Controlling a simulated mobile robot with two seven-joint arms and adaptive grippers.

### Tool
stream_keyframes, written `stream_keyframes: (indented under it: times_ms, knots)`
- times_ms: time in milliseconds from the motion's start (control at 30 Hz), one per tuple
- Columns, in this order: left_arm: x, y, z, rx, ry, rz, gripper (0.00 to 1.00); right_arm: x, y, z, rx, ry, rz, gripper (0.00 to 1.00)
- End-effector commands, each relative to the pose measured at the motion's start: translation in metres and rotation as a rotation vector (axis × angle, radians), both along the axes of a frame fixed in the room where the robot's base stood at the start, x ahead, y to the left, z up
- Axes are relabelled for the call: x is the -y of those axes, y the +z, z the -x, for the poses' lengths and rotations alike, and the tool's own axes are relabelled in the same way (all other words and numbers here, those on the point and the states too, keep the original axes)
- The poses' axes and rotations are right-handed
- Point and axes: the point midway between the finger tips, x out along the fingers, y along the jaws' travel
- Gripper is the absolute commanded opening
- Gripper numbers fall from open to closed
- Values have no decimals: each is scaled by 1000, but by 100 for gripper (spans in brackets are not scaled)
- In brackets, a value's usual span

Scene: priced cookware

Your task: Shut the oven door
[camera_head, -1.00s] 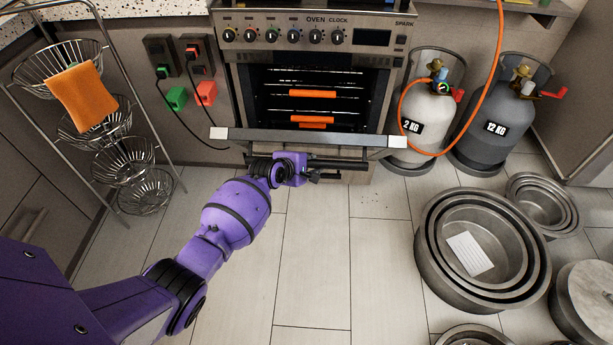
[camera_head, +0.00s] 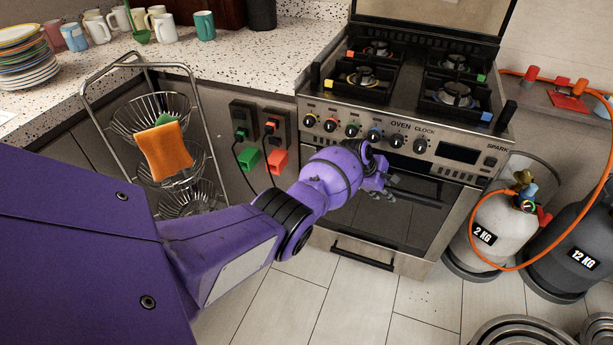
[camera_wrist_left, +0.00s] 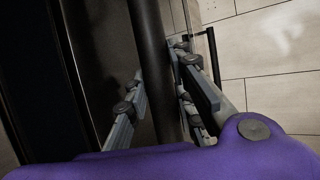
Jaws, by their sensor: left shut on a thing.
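The oven (camera_head: 458,178) stands at centre right in the head view. Its dark glass door (camera_head: 415,222) is upright against the oven front; I cannot tell whether a thin gap remains at its top edge. My left gripper (camera_head: 378,186) is at the upper part of the door, just below the knobs, and partly hides the handle. In the left wrist view, the fingers of my left gripper (camera_wrist_left: 158,85) lie on both sides of the dark round handle bar (camera_wrist_left: 150,45), shut on it. My right gripper is in neither view.
Gas bottles (camera_head: 498,235) with an orange hose stand right of the oven. A wire basket rack (camera_head: 150,115) stands left, beside sockets with green and red plugs (camera_head: 277,160). Mugs (camera_head: 160,28) and plates (camera_head: 25,60) are on the counter. Floor before the oven is clear.

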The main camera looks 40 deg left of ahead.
Motion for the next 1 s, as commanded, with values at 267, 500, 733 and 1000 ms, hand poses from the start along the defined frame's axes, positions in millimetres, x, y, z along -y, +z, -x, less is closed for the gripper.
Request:
stream_keyframes:
  times_ms: [267,500,733,1000]
  knots:
    - [-1,2,-3,4,4,0,30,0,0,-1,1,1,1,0]
    - [0,3,-3,4,1,0,42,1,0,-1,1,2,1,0]
    - [-1,4,-2,4,1,-1,42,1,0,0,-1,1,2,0]
    - [-7,21,9,5,0,-1,42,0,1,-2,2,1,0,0]
